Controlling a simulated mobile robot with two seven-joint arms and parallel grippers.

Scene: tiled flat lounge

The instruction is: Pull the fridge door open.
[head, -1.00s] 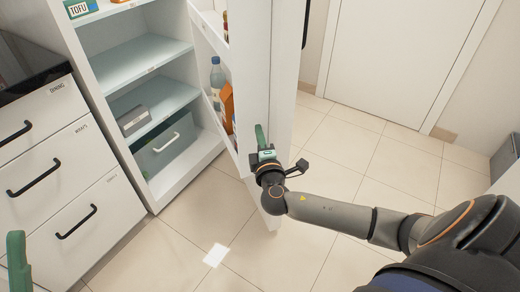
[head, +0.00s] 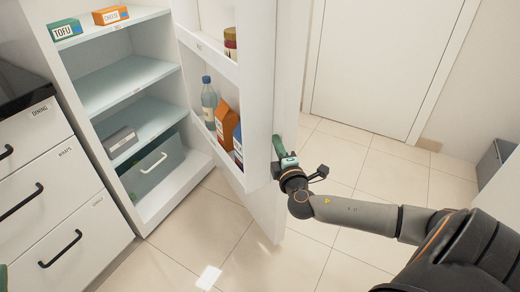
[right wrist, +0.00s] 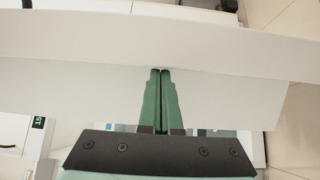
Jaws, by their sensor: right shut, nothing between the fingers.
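The white fridge (head: 143,207) stands open at the left of the head view, with its shelves in sight. Its door (head: 258,75) is swung well out to the right, and the inner door shelves face the fridge. My right gripper (head: 278,147) is at the free side of the door, its green fingers shut and empty. In the right wrist view the closed fingertips (right wrist: 160,72) reach a white panel of the door (right wrist: 90,85); whether they touch it is unclear. My left gripper (head: 3,278) shows only as a green sliver at the lower left corner.
A tofu box (head: 64,30), a cheese box (head: 110,15) and a drawer (head: 153,168) are in the fridge. A bottle (head: 209,102) and cartons (head: 227,125) stand in the door. White drawers (head: 50,190) are at left.

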